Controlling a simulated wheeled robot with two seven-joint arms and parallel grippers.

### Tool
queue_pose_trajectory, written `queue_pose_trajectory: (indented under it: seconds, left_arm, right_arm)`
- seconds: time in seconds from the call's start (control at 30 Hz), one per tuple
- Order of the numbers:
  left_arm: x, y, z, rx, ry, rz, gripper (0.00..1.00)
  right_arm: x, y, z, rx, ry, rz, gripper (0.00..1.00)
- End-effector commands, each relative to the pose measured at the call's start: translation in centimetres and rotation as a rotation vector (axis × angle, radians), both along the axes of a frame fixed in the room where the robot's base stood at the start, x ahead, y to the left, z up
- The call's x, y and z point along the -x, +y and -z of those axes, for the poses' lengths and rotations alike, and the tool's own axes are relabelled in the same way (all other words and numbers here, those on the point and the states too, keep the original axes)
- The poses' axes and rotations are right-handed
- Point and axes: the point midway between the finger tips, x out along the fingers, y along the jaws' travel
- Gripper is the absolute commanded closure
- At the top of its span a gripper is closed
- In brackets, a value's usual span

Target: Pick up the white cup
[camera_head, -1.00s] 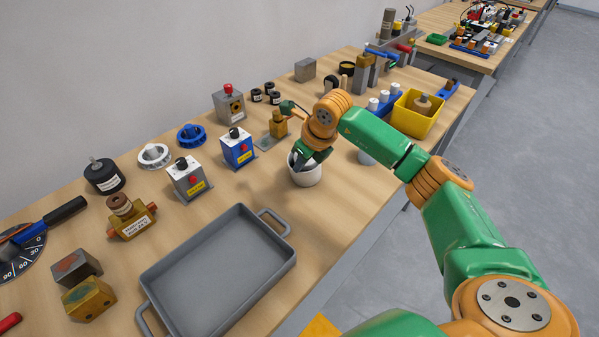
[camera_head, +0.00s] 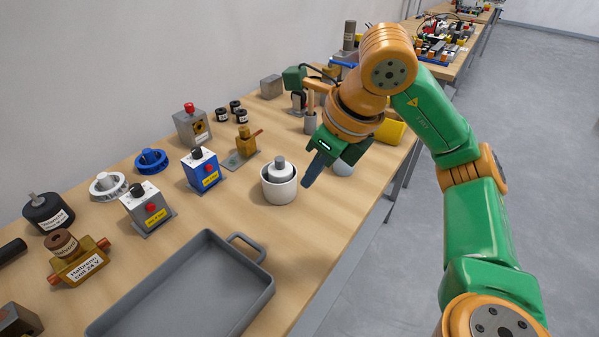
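A white cup (camera_head: 279,191) stands upright on the wooden table, right of the blue box. A grey metal cylinder (camera_head: 279,168) stands inside it, its narrower top above the rim. My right gripper (camera_head: 312,175) is just right of the cup, pointing down, with its dark fingertips apart from the rim and nothing visible held. Its fingers overlap in this view, so the gap between them is unclear. My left gripper is out of view.
A grey tray (camera_head: 246,294) lies in front of the cup. A blue box (camera_head: 203,170) and a brass block on a plate (camera_head: 243,146) stand to its left. The table's front edge is close.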

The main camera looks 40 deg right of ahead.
Motion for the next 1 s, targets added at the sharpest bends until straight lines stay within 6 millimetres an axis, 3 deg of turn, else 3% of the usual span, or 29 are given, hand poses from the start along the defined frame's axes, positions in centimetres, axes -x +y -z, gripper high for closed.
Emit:
queue_pose_trajectory:
  seconds: [0.23, 0.53, 0.83, 1.0]
  left_arm:
    - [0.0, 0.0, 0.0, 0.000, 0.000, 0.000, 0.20]
    - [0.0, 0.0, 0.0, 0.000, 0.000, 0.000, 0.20]
    - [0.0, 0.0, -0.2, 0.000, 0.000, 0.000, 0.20]
    - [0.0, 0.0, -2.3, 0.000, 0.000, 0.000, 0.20]
  right_arm:
    - [0.1, 0.0, -0.1, -0.001, -0.001, 0.001, 1.00]
    - [0.0, 0.0, -0.1, -0.002, -0.001, 0.001, 0.20]
    - [0.1, 0.0, -0.3, -0.001, -0.002, 0.001, 0.20]
    - [1.2, -0.4, -3.9, 0.000, -0.007, 0.004, 0.20]
